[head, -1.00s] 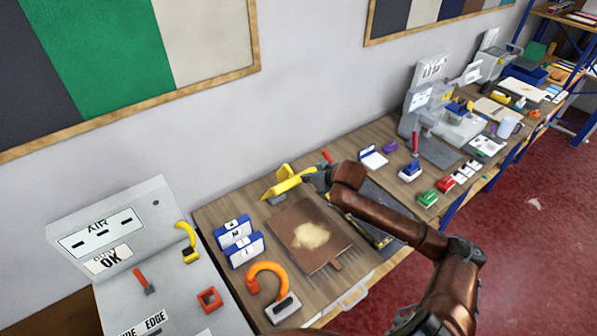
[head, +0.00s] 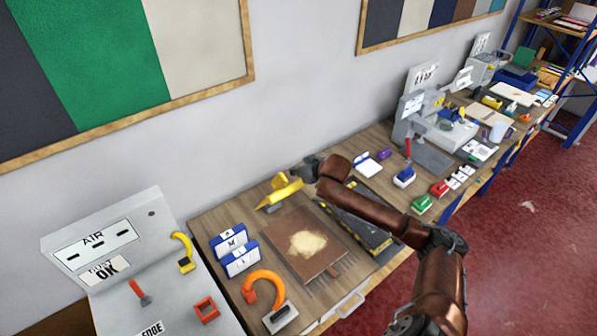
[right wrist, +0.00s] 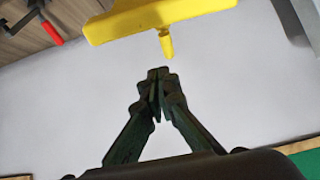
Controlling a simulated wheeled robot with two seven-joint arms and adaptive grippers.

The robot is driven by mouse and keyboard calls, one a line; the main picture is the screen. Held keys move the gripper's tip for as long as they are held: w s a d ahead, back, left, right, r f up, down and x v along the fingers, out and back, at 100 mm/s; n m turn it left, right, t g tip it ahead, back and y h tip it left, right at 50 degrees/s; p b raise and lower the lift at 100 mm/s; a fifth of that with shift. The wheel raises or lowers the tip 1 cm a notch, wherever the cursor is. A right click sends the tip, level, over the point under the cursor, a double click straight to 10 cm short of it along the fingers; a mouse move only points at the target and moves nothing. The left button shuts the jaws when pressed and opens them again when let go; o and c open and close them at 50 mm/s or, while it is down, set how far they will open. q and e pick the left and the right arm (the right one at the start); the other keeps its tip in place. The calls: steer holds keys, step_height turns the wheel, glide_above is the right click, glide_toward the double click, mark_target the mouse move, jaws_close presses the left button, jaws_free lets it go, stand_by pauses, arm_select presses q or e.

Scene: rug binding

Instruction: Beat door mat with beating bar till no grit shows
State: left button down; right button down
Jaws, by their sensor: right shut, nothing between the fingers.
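The door mat (head: 285,232) is a brown rectangle lying flat on the wooden bench, with a pale beige patch of grit (head: 307,243) on its middle. A yellow bar-shaped tool (head: 286,191), which looks like the beating bar, rests just behind the mat. My right gripper (head: 297,171) is above and behind the bar. In the right wrist view my right gripper (right wrist: 158,80) is shut and empty. The yellow tool (right wrist: 150,18) lies just beyond its tips there, with a small gap to its short peg. My left gripper is not in view.
A black tray with yellow-striped edges (head: 375,237) lies right of the mat, partly under my right arm. Blue-and-white boxes (head: 240,258) and an orange hook-shaped tool (head: 262,284) stand to the left. A grey AIR panel (head: 100,240) is farther left. A wall stands behind the bench.

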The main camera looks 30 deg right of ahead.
mark_target(294, 184)
steer(key=f+p, duration=0.1)
steer(key=f, duration=0.1)
steer(key=w+f+p, duration=0.1)
steer(key=f, duration=0.1)
steer(key=shift+w+f, duration=0.15)
steer(key=shift+f, duration=0.2)
steer(key=shift+s+f, duration=0.2)
steer(key=shift+s, duration=0.25)
steer(key=shift+w+a+f, duration=0.1)
